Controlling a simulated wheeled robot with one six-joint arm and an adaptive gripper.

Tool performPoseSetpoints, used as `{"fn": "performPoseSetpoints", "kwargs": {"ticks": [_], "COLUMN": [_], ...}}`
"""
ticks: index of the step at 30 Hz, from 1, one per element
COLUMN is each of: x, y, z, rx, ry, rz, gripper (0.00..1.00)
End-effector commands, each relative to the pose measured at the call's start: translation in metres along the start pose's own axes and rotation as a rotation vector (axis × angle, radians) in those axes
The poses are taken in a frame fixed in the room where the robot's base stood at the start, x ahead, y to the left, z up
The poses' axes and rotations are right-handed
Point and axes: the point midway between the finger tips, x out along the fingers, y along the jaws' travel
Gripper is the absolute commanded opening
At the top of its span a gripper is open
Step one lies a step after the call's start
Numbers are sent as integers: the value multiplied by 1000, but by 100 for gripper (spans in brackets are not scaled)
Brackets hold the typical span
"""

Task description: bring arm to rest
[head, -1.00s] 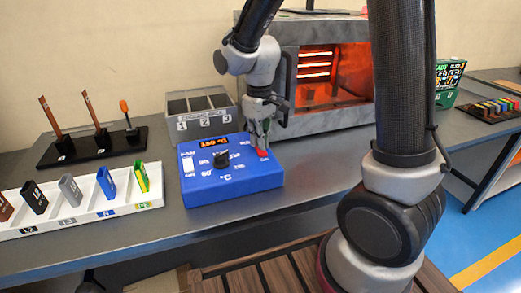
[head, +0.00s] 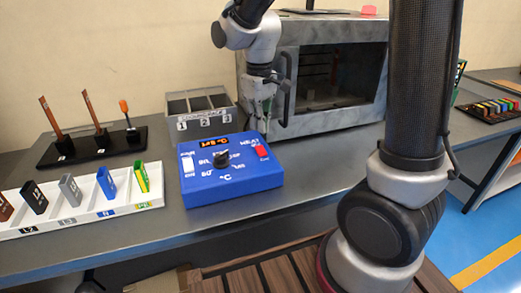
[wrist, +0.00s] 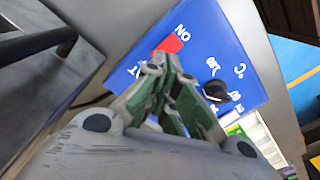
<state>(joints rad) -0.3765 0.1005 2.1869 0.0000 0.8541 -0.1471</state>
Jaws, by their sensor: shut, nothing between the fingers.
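My gripper (head: 266,124) is shut and empty, in the air just behind the right back corner of the blue control box (head: 230,185). The box has a black knob (head: 221,157), a red switch (head: 261,152), a white switch (head: 187,164) and a small orange-lit display. In the wrist view my gripper (wrist: 170,84) points down over the box (wrist: 240,68), and its fingers partly cover the panel. The red switch (wrist: 170,44) and the knob (wrist: 215,91) show beyond the fingers there.
A grey oven (head: 330,80) with a dark window stands right behind my gripper. A three-slot bin (head: 200,112) stands to the left. A black stand (head: 95,147) with upright bars and a white tray (head: 85,214) of coloured holders lie further left. The front of the bench (head: 200,225) is clear.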

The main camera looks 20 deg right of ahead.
Motion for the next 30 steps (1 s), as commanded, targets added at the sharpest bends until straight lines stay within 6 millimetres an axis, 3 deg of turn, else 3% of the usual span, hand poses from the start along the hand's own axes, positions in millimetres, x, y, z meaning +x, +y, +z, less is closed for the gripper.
{"fn": "performPoseSetpoints", "kwargs": {"ticks": [6, 20, 23, 30], "x": [-12, -12, -3, -42], "y": [0, 0, -3, 10], "z": [0, 1, 21, 108], "rx": [0, 15, 49, 207], "ry": [0, -5, -51, 17], "rz": [0, -1, -7, 1], "gripper": [0, 0, 0, 0]}}
